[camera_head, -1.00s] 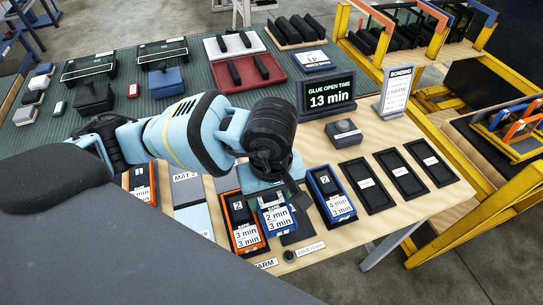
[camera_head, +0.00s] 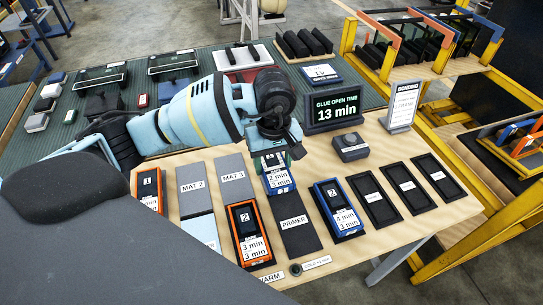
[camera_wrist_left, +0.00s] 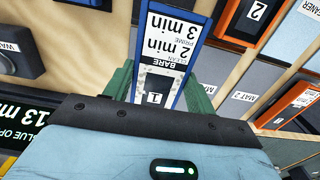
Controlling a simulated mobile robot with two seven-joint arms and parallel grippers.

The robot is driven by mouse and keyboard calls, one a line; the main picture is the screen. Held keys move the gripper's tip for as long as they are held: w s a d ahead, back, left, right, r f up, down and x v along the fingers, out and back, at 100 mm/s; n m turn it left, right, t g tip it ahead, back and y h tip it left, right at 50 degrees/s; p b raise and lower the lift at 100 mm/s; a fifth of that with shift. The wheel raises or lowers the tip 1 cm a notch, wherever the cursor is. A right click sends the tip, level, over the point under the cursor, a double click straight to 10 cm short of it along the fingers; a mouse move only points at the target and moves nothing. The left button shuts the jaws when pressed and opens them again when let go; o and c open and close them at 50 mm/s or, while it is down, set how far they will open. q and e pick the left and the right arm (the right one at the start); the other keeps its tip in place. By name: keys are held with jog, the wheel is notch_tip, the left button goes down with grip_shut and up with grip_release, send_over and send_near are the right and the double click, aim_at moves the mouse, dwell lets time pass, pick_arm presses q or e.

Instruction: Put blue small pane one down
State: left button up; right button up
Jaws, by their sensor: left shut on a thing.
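The blue small pane one (camera_head: 279,178) has a blue frame and a white label reading 2 min, 3 min. My left gripper (camera_head: 272,150) is shut on its far end, beyond the dark primer mat (camera_head: 297,225) and right of mat 3 (camera_head: 234,176). In the left wrist view the pane (camera_wrist_left: 172,38) shows "BARE", 2 min, 3 min and a "1" between the green fingers (camera_wrist_left: 160,88). The gripper hides what is under the pane's far end, and I cannot tell whether the pane touches the table. My right gripper is not in view.
An orange pane 2 (camera_head: 248,235) lies left of the primer mat, a blue pane 2 (camera_head: 337,209) right of it. Three black trays (camera_head: 380,210) line the right side. A grey block (camera_head: 348,147) and the 13 min display (camera_head: 336,110) stand behind. Mat 2 (camera_head: 193,187) is clear.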

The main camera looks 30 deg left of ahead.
aim_at(272, 158)
pick_arm(q)
jog(key=shift+w+a+f, duration=0.1)
jog(key=shift+w+a, duration=0.55)
jog(key=shift+w, duration=0.3)
jog(key=shift+w+a+f, duration=0.1)
jog(key=shift+w+a, duration=0.5)
jog(key=shift+w, duration=0.3)
jog(key=shift+w+a+f, duration=0.1)
jog(key=shift+f, duration=1.65)
jog(key=shift+f, duration=0.2)
jog(key=o, duration=1.1)
jog(key=shift+r, duration=0.15)
notch_tip(272, 158, up, 12)
jog(key=shift+r, duration=0.1)
